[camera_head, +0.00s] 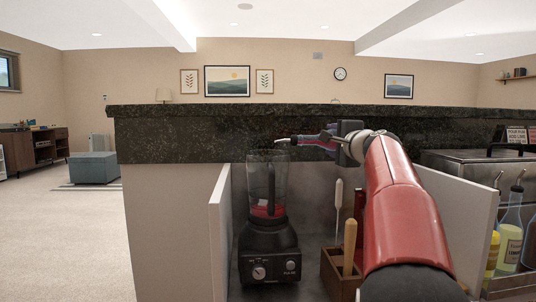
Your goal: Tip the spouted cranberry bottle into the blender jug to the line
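The blender jug (263,179) stands on its black base under the dark counter ledge. Red liquid (266,210) lies in its lower part; no fill line can be made out. My gripper (337,143) is up and to the right of the jug, shut on the cranberry bottle (318,141). The bottle lies nearly level, with its metal spout (283,141) pointing left above the jug's mouth. No stream shows clearly from the spout. The gripper's fingers are dark and small here, and partly hide the bottle, as does my red arm.
A wooden caddy (336,276) with upright tools stands right of the blender. White panels (220,235) flank the bay. The dark stone ledge (220,140) runs behind the bottle. Other spouted bottles (510,240) and a steel sink unit (465,165) are at right.

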